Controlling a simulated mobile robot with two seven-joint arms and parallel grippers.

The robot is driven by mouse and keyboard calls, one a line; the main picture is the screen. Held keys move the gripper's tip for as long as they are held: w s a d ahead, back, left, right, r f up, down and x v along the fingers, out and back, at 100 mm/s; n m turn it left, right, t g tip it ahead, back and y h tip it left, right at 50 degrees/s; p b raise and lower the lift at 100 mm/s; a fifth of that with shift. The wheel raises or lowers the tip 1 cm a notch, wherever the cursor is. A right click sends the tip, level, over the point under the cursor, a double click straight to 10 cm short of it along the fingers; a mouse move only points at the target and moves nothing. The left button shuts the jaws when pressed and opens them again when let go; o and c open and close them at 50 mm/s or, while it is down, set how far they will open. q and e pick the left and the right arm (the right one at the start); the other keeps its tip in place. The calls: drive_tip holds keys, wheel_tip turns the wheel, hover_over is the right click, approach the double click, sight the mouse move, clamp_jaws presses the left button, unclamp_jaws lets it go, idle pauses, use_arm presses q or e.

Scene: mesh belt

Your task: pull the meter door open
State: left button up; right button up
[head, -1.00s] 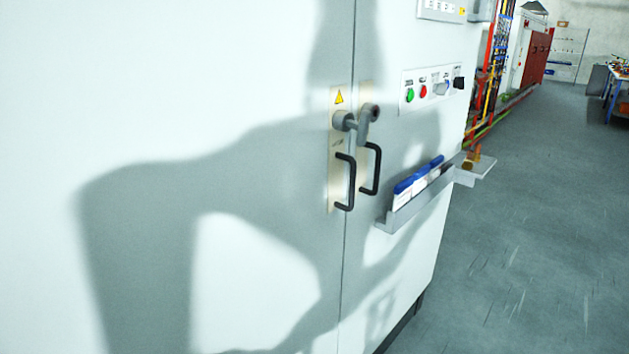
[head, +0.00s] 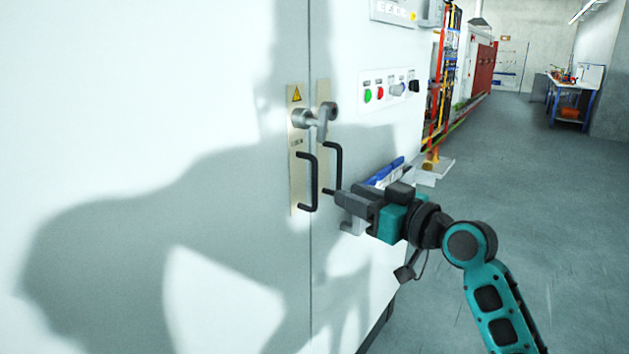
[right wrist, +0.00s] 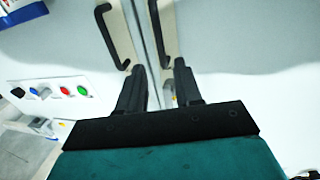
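A tall white cabinet has a left door (head: 150,110) and a right door (head: 375,130), with a straight seam between them. Each has a black bar handle: the left handle (head: 313,182) and the right handle (head: 338,165). A grey lever latch (head: 318,117) spans the seam above them. Both doors look closed. I cannot tell which is the meter door. My right gripper (head: 345,213) is open and empty, just right of the handles. In the right wrist view its fingers (right wrist: 159,70) point toward the left handle (right wrist: 158,30) and right handle (right wrist: 113,38). My left gripper is not in view.
A shelf with blue-edged papers (head: 385,173) juts from the right door behind my right gripper. A button panel (head: 390,90) is above it. A small grey ledge (head: 435,172) sticks out at the cabinet's side. Open floor (head: 520,210) lies to the right.

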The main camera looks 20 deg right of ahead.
sight(315, 204)
drive_tip(key=x, duration=1)
drive_tip(key=shift+w+a+p, duration=0.1)
drive_tip(key=shift+w+p, duration=0.1)
drive_tip(key=shift+p, duration=0.15)
clamp_jaws()
